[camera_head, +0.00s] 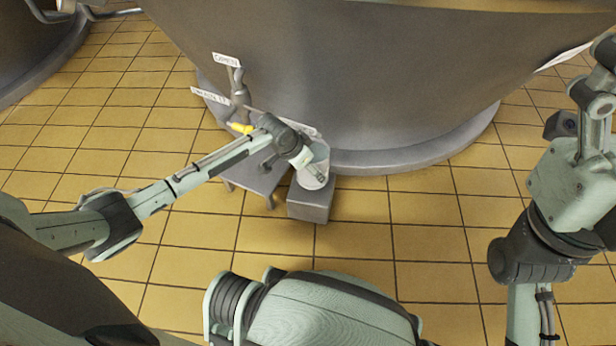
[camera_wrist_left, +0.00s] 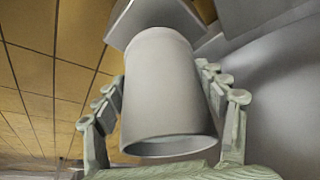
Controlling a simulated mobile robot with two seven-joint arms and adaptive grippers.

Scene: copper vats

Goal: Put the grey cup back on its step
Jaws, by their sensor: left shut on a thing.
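The grey cup (camera_wrist_left: 168,85) fills the middle of the left wrist view, its open rim facing the camera. The fingers of my left gripper (camera_wrist_left: 165,105) are shut on it, one on each side. Beyond the cup's far end is a grey block (camera_wrist_left: 140,14), which looks like the step. I cannot tell whether the cup touches it. In the head view my left gripper (camera_head: 317,172) points down over the low grey step (camera_head: 310,206), in front of the vat. There the cup (camera_head: 311,182) is partly hidden by the gripper. My right arm is at the right; its gripper is out of view.
A large vat (camera_head: 390,80) on a round grey plinth (camera_head: 420,158) stands behind the step. A low grey table (camera_head: 250,178) is just left of the step, with a yellow item (camera_head: 240,128) and white labels (camera_head: 226,59) behind it. The tiled floor in front is clear.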

